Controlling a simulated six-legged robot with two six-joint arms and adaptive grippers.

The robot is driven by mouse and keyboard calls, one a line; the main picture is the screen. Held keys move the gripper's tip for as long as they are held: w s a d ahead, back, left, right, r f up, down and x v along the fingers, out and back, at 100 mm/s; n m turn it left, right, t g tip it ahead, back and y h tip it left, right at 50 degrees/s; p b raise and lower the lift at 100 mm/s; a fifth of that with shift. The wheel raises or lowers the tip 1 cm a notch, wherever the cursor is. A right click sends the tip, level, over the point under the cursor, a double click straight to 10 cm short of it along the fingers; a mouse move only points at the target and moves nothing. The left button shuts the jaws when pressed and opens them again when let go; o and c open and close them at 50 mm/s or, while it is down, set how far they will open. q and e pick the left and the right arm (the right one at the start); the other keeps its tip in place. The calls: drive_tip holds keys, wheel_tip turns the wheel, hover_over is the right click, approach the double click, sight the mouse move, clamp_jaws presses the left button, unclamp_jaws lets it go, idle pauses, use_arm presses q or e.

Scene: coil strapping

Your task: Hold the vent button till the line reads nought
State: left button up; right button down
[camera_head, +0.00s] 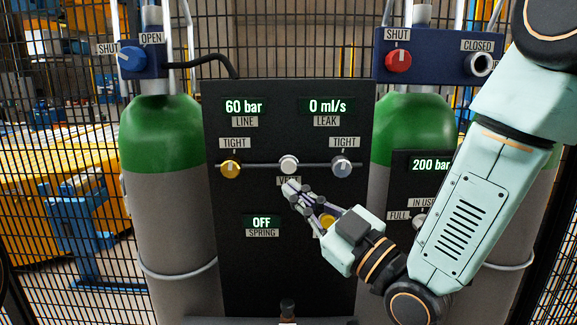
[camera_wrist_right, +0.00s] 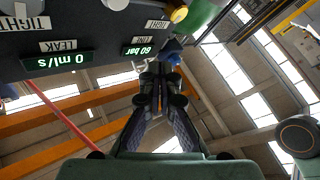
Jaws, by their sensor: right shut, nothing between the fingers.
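The vent button (camera_head: 289,164) is a pale round knob in the middle of a black panel (camera_head: 230,290). Its label, just below, is partly hidden by my right gripper. The line display (camera_head: 244,107) reads 60 bar; it also shows upside down in the right wrist view (camera_wrist_right: 138,50). My right gripper (camera_head: 289,187) is shut and empty, its tips just below the button; I cannot tell whether they touch the panel. In the right wrist view the closed fingers (camera_wrist_right: 160,72) point toward the panel. My left gripper is not in view.
The leak display (camera_head: 328,107) reads 0 ml/s and the spring display (camera_head: 261,222) reads OFF. A yellow knob (camera_head: 230,168) and a grey knob (camera_head: 341,166) flank the button. Another yellow knob (camera_head: 327,224) sits behind my gripper. Green-topped cylinders (camera_head: 160,130) stand either side.

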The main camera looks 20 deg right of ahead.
sight(289, 166)
drive_tip(key=w, duration=0.3)
drive_tip(key=w+d, duration=0.1)
drive_tip(key=w, duration=0.5)
drive_tip(key=shift+d+f, duration=0.1)
drive_tip(key=shift+d, duration=0.25)
idle(0.4)
drive_tip(key=shift+s+d, duration=0.15)
idle(0.4)
idle(0.4)
